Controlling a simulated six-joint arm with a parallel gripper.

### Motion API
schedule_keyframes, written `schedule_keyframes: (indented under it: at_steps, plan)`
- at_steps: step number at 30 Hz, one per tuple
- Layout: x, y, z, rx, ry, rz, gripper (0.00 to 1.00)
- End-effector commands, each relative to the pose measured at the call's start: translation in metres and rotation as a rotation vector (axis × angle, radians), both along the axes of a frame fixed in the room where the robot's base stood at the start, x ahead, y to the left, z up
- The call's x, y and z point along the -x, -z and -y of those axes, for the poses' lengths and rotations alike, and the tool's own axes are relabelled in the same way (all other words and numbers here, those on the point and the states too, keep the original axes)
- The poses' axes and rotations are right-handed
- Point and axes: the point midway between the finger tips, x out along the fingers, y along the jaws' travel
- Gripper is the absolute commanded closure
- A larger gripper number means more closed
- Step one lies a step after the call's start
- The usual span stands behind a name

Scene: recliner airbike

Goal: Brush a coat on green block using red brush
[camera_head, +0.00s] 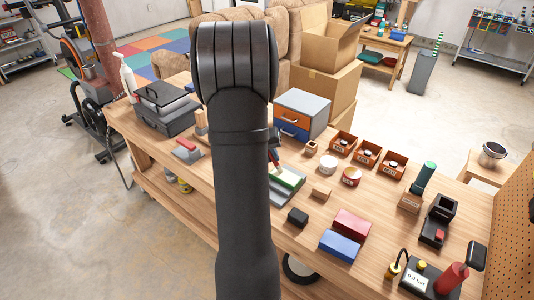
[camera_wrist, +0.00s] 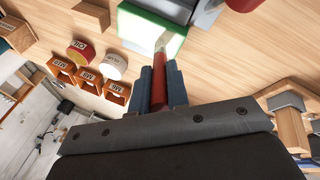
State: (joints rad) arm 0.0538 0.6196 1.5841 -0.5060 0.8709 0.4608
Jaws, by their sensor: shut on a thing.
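The green block (camera_head: 288,178) lies on a grey tray (camera_head: 283,195) on the workbench, just right of my arm in the head view. In the wrist view the block (camera_wrist: 178,47) shows green sides and a pale, whitish top. The red brush (camera_wrist: 160,92) is held upright between the two blue-grey fingers of my gripper (camera_wrist: 161,76), which is shut on its handle. The brush's pale tip (camera_wrist: 162,42) is at the block's near edge in the wrist view; whether it touches I cannot tell. In the head view my arm hides most of the gripper, and a bit of the red brush (camera_head: 273,155) shows.
A cream-lidded jar (camera_head: 328,164), a red tin (camera_head: 351,176) and several orange bins (camera_head: 367,153) stand to the right. A blue-and-orange drawer box (camera_head: 302,114) stands behind. Red (camera_head: 351,223) and blue (camera_head: 339,246) blocks lie towards the front.

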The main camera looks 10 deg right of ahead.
Motion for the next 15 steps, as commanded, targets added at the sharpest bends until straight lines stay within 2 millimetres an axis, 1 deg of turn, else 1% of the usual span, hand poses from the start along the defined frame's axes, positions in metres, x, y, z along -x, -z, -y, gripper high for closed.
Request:
schedule_keyframes:
  at_steps: [2, 8, 15]
  plan:
    - [0.005, 0.001, 0.004, 0.000, 0.002, -0.003, 1.00]
    - [0.008, 0.001, 0.008, 0.000, 0.002, -0.003, 1.00]
    - [0.021, 0.000, 0.020, 0.000, 0.003, -0.003, 1.00]
